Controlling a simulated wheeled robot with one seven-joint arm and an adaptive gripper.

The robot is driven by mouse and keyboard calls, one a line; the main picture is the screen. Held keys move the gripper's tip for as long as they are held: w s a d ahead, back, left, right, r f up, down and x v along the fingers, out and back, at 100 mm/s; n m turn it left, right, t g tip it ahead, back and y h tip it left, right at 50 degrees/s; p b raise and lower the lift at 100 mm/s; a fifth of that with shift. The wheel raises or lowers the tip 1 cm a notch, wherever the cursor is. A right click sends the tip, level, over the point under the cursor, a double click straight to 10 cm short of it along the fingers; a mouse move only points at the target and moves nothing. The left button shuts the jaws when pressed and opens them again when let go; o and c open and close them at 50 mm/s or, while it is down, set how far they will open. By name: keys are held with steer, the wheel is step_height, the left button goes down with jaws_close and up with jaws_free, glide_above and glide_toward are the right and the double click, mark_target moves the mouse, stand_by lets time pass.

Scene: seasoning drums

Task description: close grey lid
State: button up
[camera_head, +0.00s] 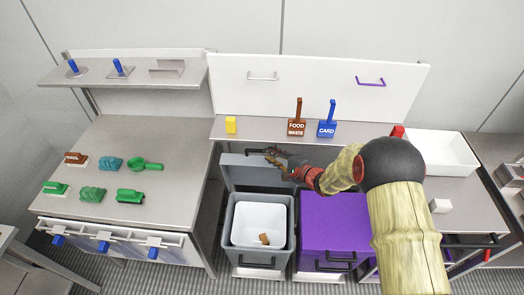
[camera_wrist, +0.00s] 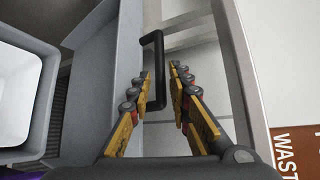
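The grey lid (camera_head: 244,172) stands tilted up and open at the back of the grey bin (camera_head: 290,236). In the wrist view the lid (camera_wrist: 97,85) shows as a flat grey panel left of my gripper. Its black handle (camera_wrist: 160,68) lies between my fingertips. My gripper (camera_head: 277,156) is at the lid's upper edge in the head view. In the wrist view my gripper (camera_wrist: 160,78) has its fingers apart on either side of the handle bar, with a small gap visible. Any contact is hard to tell.
A white inner container (camera_head: 258,218) with a small brown piece (camera_head: 264,239) sits in the grey bin. A closed purple bin (camera_head: 330,222) stands to its right. The shelf above holds a yellow block (camera_head: 231,125), a brown sign (camera_head: 297,128) and a blue sign (camera_head: 327,129).

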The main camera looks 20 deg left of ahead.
steer(key=x, duration=0.5)
steer(key=shift+a+f, duration=0.1)
steer(key=shift+a, duration=0.2)
steer(key=shift+c, duration=1.3)
jaws_close()
